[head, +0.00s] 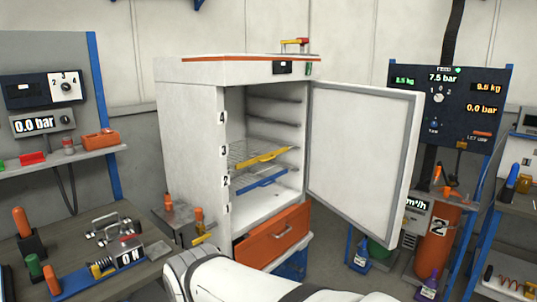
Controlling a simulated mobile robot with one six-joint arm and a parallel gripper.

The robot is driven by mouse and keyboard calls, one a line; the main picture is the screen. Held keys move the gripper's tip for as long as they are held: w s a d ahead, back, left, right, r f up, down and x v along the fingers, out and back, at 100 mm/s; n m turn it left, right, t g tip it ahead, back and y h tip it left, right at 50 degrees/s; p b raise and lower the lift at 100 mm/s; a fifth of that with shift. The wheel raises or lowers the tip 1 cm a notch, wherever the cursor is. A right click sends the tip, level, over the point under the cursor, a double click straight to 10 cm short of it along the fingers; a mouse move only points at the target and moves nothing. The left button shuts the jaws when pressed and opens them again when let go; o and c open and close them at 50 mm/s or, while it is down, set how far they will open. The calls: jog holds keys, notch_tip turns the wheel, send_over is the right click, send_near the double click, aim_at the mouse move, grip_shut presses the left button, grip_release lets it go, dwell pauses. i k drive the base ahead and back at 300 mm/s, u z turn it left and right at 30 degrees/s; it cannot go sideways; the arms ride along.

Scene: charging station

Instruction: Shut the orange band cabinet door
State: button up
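The white cabinet (190,135) with an orange band (230,57) along its top stands in the middle of the head view. Its door (358,155) is wide open, swung out to the right on its right-side hinge, with the grey-sealed inner face toward me. Inside are a wire shelf with a yellow front (263,157) and one with a blue front (262,180). My white arm crosses the bottom of the view in front of the cabinet. My gripper is not visible, so its state and its distance from the door do not show.
An orange drawer (272,237) sits below the opening. A workbench (75,245) with tools is at the left. A gauge panel (450,105) and an orange cylinder (437,235) marked 2 stand behind and right of the door. Bottles stand on the floor at right.

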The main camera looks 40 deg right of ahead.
aim_at(362, 140)
jog(key=z, duration=3.45)
jog(key=i, duration=3.9)
jog(key=u, duration=3.25)
